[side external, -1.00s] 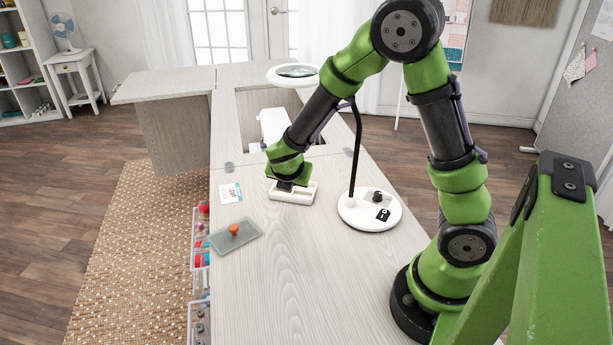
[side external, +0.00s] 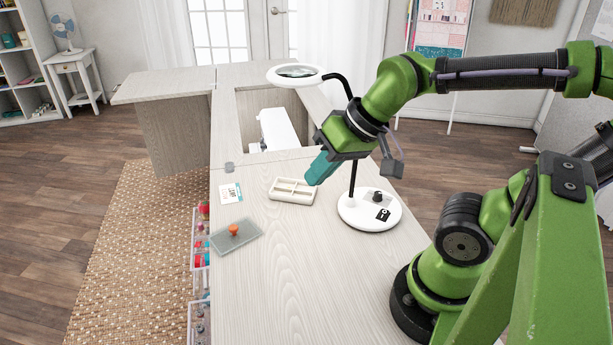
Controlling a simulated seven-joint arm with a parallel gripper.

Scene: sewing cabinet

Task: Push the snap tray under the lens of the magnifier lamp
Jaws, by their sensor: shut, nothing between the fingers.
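The snap tray (side external: 293,197) is a cream, divided tray lying flat on the cabinet top, left of the lamp base. The magnifier lamp has a white round base (side external: 368,222), a black stem and a white ring lens (side external: 295,74) held high toward the back. In the picture the tray lies below the lens ring; how they line up from above is hard to tell. My gripper (side external: 313,179) has teal fingers, shut and empty. It is just above and right of the tray, apart from it as far as I can see.
A grey mat (side external: 245,241) with an orange knob (side external: 233,230) lies at the front left. A white card (side external: 231,193) is left of the tray. A sewing machine (side external: 280,132) sits in the opening behind. The front top is clear.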

